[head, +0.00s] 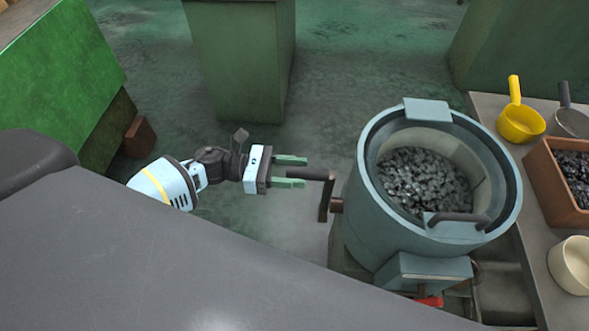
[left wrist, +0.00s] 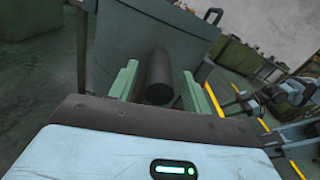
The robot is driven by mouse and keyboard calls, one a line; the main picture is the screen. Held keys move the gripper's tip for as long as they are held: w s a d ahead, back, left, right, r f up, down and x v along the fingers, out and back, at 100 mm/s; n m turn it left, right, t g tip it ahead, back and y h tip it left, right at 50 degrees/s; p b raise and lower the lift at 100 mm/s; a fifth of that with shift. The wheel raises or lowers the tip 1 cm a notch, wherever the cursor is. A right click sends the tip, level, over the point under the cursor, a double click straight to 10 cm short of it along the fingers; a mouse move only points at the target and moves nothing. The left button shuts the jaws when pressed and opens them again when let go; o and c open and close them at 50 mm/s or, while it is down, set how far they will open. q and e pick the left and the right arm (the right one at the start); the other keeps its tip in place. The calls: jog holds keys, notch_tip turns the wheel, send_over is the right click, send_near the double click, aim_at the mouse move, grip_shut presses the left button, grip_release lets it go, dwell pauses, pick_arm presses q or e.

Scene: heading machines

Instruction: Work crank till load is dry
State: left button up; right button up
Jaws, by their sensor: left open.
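A blue-grey round drum machine (head: 375,232) stands right of centre in the head view, its top open. Its basket holds a load of dark metal pieces (head: 425,182). A crank (head: 324,200) with a dark handle sticks out from the drum's left side. My left gripper (head: 291,171) is open, its green fingers pointing right at the handle. In the left wrist view the dark handle (left wrist: 158,78) shows between the two open fingers (left wrist: 155,88), with the drum wall (left wrist: 150,35) behind it. I cannot tell whether the fingers touch it. My right gripper is not in view.
A grey bench (head: 540,245) to the right bears a yellow scoop (head: 520,122), a dark scoop (head: 571,122), a brown bin (head: 557,198) of dark pieces and a cream cup (head: 571,266). Green cabinets (head: 240,60) stand behind. A red part (head: 430,301) shows low on the drum's front.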

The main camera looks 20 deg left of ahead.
pick_arm(q)
jog(key=shift+d, duration=0.2)
grip_shut()
dwell(0.3)
jog(key=shift+f, duration=0.1)
